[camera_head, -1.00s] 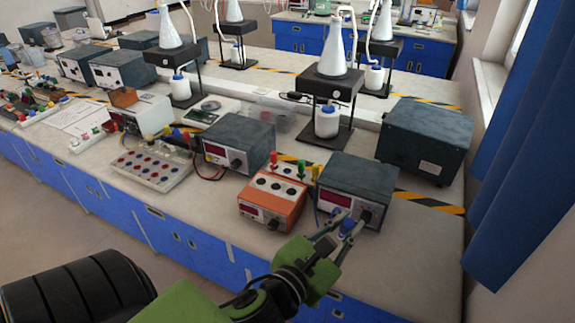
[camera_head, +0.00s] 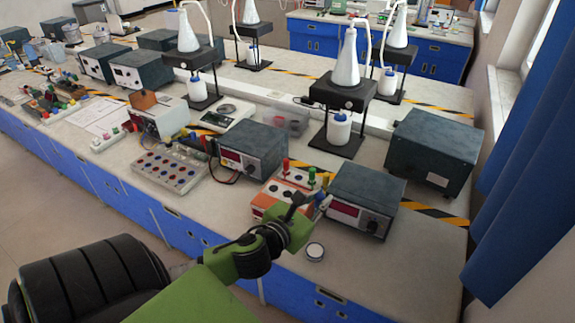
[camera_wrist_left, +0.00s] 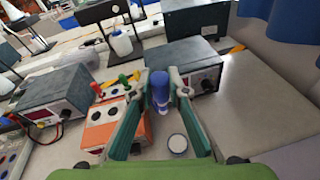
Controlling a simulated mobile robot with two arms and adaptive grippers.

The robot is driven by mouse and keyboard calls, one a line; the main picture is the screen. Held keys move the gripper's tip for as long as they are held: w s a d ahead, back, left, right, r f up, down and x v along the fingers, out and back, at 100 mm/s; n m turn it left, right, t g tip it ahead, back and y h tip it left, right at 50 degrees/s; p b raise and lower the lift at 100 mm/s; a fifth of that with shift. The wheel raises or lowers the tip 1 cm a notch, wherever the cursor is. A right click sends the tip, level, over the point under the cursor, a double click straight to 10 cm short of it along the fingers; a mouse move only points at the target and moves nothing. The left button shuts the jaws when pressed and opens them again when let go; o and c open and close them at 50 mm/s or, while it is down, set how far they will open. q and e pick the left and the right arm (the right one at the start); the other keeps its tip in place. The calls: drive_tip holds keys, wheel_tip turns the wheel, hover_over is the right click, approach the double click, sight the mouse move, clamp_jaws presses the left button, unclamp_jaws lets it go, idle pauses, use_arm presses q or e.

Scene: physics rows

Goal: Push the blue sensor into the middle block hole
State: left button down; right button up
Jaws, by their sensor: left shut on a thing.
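My left gripper (camera_head: 318,200) is at the right side of the orange box (camera_head: 263,203). In the left wrist view its fingers (camera_wrist_left: 159,88) are shut on the blue sensor (camera_wrist_left: 158,92), a blue cylinder with a paler lower end. In the head view the sensor is mostly hidden by the gripper. The orange box (camera_wrist_left: 137,133) has a white top with several dark round holes, and red, green and yellow plugs stand at its back edge. The sensor is held beside the holes, at the box's right edge; I cannot tell its height. My right gripper is not in view.
A grey meter box (camera_head: 366,194) stands close right of the orange box, and another (camera_head: 256,146) stands behind left. A small round white-topped piece (camera_head: 315,251) lies on the bench in front. The bench front right (camera_head: 400,270) is clear.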

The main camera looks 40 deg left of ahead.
use_arm(q)
drive_tip(key=w+a+f+n+g+y+p, duration=0.1)
drive_tip(key=w+a+n+p, duration=0.2)
drive_tip(key=a, duration=0.6)
drive_tip(key=w+a+f+g+y+p, duration=0.15)
drive_tip(key=w+a, duration=0.35)
drive_tip(key=a, duration=0.5)
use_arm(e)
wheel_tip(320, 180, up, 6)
use_arm(q)
drive_tip(key=shift+h, duration=0.55)
drive_tip(key=f+b, duration=0.1)
drive_tip(key=f, duration=0.1)
drive_tip(key=f+b, duration=0.1)
drive_tip(key=f, duration=0.1)
drive_tip(key=f+b, duration=0.2)
drive_tip(key=shift+d, duration=0.4)
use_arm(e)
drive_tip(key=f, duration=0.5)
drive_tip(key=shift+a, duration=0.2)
use_arm(q)
drive_tip(key=shift+r, duration=0.15)
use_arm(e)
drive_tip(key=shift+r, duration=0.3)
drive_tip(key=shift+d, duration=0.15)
use_arm(q)
drive_tip(key=shift+f, duration=0.6)
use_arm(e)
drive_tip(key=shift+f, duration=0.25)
